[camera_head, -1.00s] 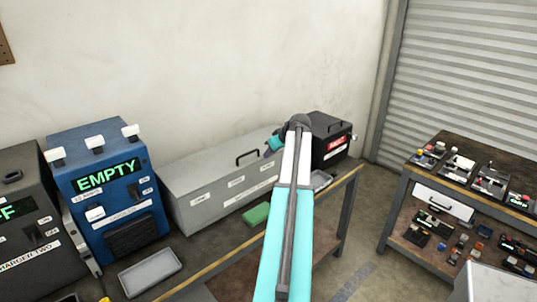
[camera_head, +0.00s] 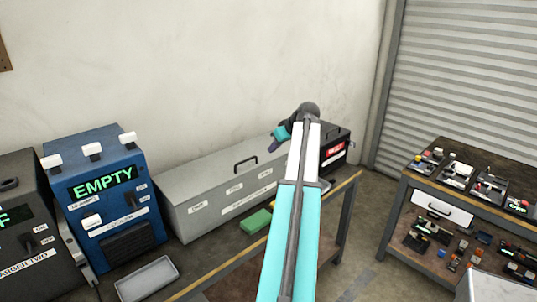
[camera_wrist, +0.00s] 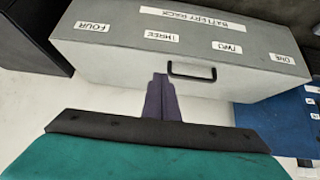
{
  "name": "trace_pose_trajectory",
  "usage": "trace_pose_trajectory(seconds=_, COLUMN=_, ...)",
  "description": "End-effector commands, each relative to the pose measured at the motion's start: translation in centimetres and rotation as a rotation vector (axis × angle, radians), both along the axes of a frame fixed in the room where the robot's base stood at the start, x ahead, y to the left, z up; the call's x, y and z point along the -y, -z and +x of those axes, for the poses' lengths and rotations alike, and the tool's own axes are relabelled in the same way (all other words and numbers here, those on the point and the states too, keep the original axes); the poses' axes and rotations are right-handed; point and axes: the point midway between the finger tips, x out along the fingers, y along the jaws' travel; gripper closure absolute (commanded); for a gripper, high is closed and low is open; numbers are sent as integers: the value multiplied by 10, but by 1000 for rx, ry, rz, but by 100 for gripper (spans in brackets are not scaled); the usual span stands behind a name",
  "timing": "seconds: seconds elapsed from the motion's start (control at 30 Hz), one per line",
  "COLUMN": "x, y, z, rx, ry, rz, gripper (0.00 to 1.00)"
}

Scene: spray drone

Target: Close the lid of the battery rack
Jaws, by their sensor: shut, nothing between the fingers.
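The battery rack (camera_head: 225,196) is a long grey box on the workbench against the wall, with number labels and a black handle (camera_head: 245,163). Its lid looks down, with no gap that I can see. In the wrist view the rack (camera_wrist: 120,50) appears upside down, with its handle (camera_wrist: 192,72) just right of the fingertips in the picture. My gripper (camera_head: 272,147) has dark purple fingers, pressed together and empty. It is beyond the right part of the rack in the head view, and its fingers (camera_wrist: 160,80) appear apart from the handle. My arm hides the rack's right end.
A green block (camera_head: 256,221) and a grey tray (camera_head: 147,279) lie in front. A black box (camera_head: 336,150) stands behind my arm. A second bench (camera_head: 470,190) with parts is at right.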

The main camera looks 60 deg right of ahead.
Motion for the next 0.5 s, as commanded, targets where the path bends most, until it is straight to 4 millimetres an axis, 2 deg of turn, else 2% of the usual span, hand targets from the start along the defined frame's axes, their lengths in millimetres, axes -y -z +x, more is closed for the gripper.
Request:
trace_pose_trajectory(seconds=0.3, x=-10, y=-26, z=-24, rx=1, ry=-2, rz=-2, gripper=100)
trace_pose_trajectory(seconds=0.5, x=-12, y=-34, z=-30, rx=0, ry=-4, rz=0, gripper=100)
